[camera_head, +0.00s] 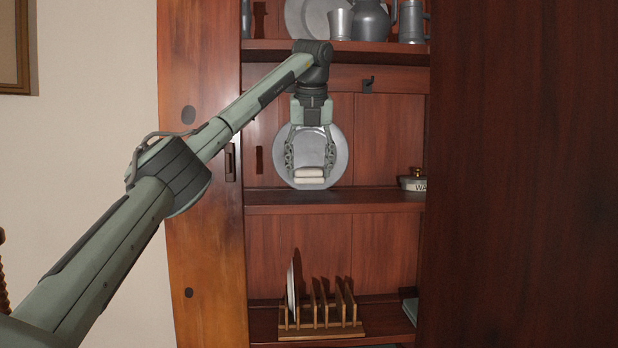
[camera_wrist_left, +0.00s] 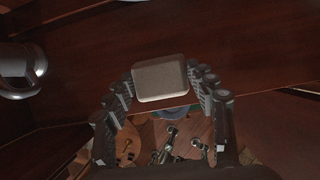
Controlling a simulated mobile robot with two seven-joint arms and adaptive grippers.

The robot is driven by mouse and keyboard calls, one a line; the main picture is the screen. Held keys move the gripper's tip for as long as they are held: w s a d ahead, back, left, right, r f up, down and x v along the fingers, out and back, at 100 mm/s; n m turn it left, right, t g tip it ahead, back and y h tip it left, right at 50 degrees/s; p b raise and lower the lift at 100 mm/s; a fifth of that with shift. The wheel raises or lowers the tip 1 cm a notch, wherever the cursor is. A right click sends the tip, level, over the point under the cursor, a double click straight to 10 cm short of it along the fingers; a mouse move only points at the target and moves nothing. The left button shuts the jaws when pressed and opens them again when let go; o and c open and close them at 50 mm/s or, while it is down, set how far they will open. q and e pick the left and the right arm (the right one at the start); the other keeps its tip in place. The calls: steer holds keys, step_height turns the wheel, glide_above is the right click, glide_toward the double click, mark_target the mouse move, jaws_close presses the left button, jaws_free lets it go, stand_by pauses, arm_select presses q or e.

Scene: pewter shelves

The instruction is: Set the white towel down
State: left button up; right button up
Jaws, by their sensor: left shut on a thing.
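The white towel (camera_head: 310,175) is a small folded stack between the fingers of my left gripper (camera_head: 310,165) in the head view. The gripper points down and is shut on it, in front of the middle shelf and a round pewter plate. In the left wrist view the towel (camera_wrist_left: 160,78) shows as a pale rounded block between the two dark fingers (camera_wrist_left: 168,92). Whether its underside touches the shelf cannot be told. My right gripper is not in view.
A wooden rack (camera_head: 322,322) with a plate stands below. Pewter jugs (camera_head: 370,20) stand above. A dark wooden panel (camera_head: 525,170) closes off the right.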

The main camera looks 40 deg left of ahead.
mark_target(309, 169)
arm_select(q)
steer(key=shift+f+b, duration=0.3)
steer(key=shift+f, duration=1.35)
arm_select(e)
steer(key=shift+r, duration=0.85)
arm_select(q)
steer(key=shift+f, duration=0.15)
steer(key=o, duration=1)
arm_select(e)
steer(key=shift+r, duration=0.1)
